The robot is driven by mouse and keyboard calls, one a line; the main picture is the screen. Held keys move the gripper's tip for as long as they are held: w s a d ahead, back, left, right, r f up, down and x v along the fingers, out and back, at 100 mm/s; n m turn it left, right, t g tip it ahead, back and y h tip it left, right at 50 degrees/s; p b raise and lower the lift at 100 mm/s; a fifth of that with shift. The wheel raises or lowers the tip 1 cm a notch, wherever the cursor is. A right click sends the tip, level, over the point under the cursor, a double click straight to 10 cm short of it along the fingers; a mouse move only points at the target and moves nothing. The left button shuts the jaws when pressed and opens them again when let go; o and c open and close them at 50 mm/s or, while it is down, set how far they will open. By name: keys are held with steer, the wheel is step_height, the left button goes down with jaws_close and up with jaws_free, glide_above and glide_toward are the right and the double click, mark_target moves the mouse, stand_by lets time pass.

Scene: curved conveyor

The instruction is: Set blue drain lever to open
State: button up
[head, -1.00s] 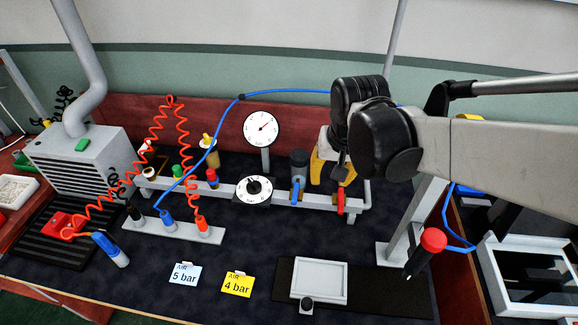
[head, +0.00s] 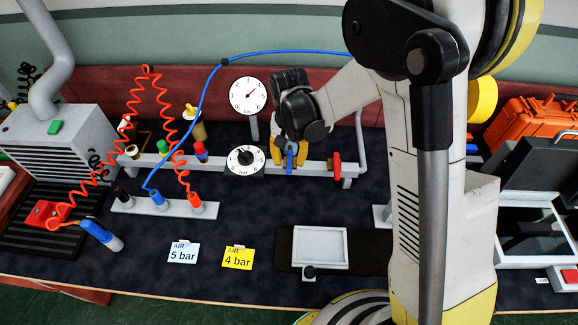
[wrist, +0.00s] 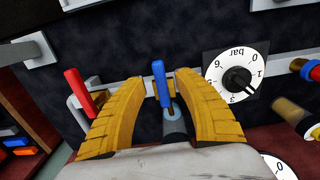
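The blue drain lever (head: 289,160) is on the grey rail at the back of the bench, hanging down from its fitting in the head view. In the wrist view the blue lever (wrist: 159,82) stands between the two yellow fingers. My gripper (head: 290,154) is open around the lever, one finger on each side; it also shows in the wrist view (wrist: 161,77). Gaps show between the lever and both fingers in the wrist view. My wrist hides the upper part of the lever's fitting in the head view.
A red lever (head: 337,165) sits just right on the same rail. A round dial knob (head: 245,159) is just left, below a pressure gauge (head: 248,96). A blue hose (head: 270,54) arches above.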

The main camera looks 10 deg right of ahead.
steer(key=shift+f, duration=1.4)
jaws_close()
